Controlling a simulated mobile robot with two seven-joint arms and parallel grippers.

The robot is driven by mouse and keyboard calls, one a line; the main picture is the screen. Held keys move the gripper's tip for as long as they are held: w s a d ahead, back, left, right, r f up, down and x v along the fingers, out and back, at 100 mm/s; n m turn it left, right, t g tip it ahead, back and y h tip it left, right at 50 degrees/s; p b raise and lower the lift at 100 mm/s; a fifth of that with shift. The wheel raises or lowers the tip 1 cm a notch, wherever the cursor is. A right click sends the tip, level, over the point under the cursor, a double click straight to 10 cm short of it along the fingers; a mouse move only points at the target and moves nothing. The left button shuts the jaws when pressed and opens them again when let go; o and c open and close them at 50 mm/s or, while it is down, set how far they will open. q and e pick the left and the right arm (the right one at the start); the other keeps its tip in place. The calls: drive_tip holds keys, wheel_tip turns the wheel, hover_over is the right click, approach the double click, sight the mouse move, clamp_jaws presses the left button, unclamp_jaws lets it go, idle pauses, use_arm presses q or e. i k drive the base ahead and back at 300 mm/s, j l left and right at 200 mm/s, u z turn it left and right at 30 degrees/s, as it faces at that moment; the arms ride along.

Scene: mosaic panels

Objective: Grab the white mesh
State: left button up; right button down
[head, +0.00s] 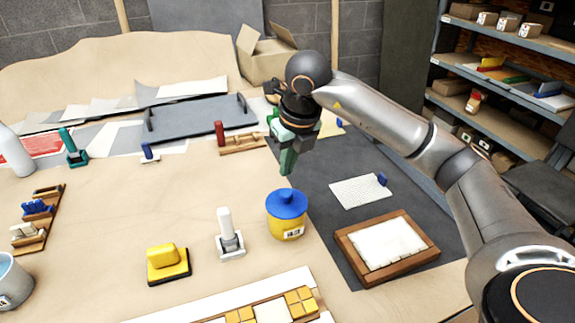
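The white mesh (358,193) is a thin, flat sheet with a fine grid, lying on the dark grey mat (330,232). A small blue piece (382,179) stands at its right edge. My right gripper (287,168) has green fingers pointing down, up and to the left of the mesh, apart from it. Its fingers overlap in this view, so I cannot see a gap between them. Nothing shows held in it. My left gripper is out of view.
A yellow jar with a blue lid (287,222) stands left of the mesh. A wooden frame with a white panel (388,245) lies in front of it. A grey tray (200,120) and cardboard box (265,62) are farther back. Shelves (520,95) stand at right.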

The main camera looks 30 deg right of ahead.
sight(361, 192)
drive_tip(key=k+j, duration=0.8)
drive_tip(key=k, duration=0.05)
